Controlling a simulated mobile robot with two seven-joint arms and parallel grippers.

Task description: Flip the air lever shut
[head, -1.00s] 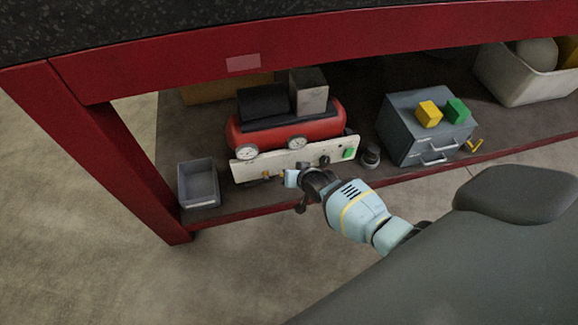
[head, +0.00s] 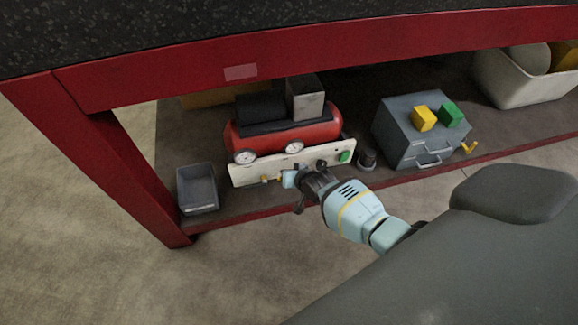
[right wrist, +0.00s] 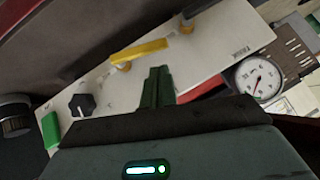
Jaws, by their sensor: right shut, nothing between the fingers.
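The compressor's pale control panel (head: 240,174) stands on the low shelf below the red tank (head: 270,138). A yellow lever (right wrist: 138,50) on a brass stub crosses the panel in the right wrist view, lying roughly along its length. A dark handle (right wrist: 196,8) on another brass stub is cut off at the top edge. I cannot read the panel label, so which one is the air lever is unclear. My right gripper (right wrist: 158,72), also in the head view (head: 287,179), is shut and empty, fingertips just beside the yellow lever. Whether they touch is unclear. My left gripper is out of view.
A grey bin (head: 198,188) stands left, a grey toolbox (head: 395,130) right. The red bench beam (head: 180,78) runs above the shelf.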

